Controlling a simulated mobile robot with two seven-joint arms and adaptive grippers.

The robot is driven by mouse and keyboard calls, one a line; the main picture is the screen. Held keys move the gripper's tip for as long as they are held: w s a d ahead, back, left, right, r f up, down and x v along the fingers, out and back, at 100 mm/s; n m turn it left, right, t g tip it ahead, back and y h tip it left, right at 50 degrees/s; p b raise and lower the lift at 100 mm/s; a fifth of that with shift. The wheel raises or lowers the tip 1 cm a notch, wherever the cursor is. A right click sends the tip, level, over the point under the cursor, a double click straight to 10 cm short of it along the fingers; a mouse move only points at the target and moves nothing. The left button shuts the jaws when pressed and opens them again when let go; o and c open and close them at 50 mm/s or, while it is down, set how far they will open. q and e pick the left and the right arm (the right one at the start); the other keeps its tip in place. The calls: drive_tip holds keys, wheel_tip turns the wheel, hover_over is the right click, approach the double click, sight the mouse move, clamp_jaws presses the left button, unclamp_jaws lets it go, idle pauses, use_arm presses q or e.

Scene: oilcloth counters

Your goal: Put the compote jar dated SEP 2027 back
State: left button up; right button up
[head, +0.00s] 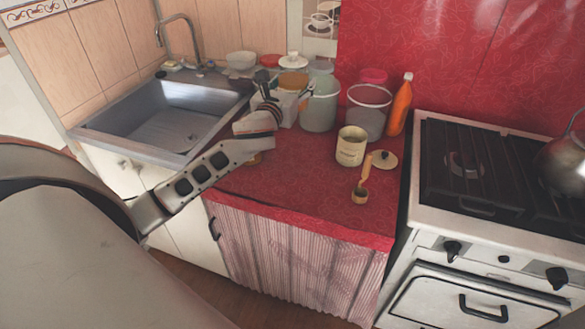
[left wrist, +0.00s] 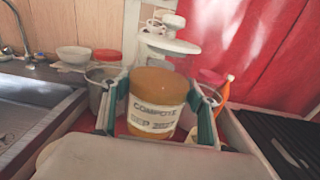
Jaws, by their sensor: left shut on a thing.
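My left gripper (left wrist: 156,102) is shut on an amber compote jar (left wrist: 157,86), with one finger on each side of it. The jar is upright, and its pale label reads COMPOTE and what looks like SEP 2027. In the head view the left gripper (head: 284,102) is over the counter beside the sink, and the jar's amber top (head: 293,80) shows just beyond it. The gripper hides the jar's lower part there, so I cannot tell whether it touches the counter. My right gripper is not in view.
The red counter's front (head: 290,205) is clear.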

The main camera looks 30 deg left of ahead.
use_arm(q)
drive_tip(key=shift+f, duration=0.3)
wheel_tip(320, 180, down, 19)
drive_tip(key=b, duration=0.7)
drive_tip(key=shift+f, duration=0.15)
drive_tip(key=shift+w+f, duration=0.1)
drive_tip(key=shift+f, duration=0.2)
drive_tip(key=shift+r, duration=0.2)
drive_tip(key=shift+f, duration=0.2)
drive_tip(key=o, duration=1.8)
drive_tip(key=shift+f, duration=0.1)
